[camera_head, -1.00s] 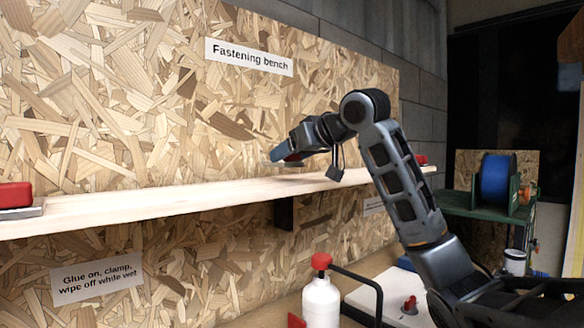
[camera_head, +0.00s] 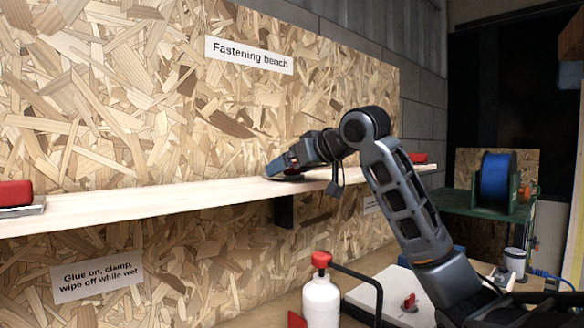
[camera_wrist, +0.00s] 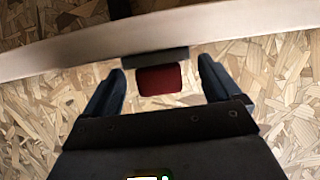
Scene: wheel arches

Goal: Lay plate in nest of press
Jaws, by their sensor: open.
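My gripper (camera_head: 284,168) is low over the long pale shelf, near the middle of the head view. In the wrist view my gripper (camera_wrist: 156,88) has its two dark fingers spread apart. A dark red block (camera_wrist: 158,80) with a grey, plate-like base (camera_wrist: 155,59) shows between the fingers, with gaps on both sides. A pale slab (camera_head: 385,298) with a red knob (camera_head: 410,302) lies low on the bench, partly hidden by my arm. I cannot tell which part is the press or its nest.
The shelf (camera_head: 130,204) runs along the chipboard wall. A red block (camera_head: 16,194) on a grey base sits at its left, another red piece (camera_head: 418,158) at its right. A white bottle (camera_head: 321,300) with a red cap and a black bent bar (camera_head: 368,284) stand below. A blue spool (camera_head: 495,178) is at right.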

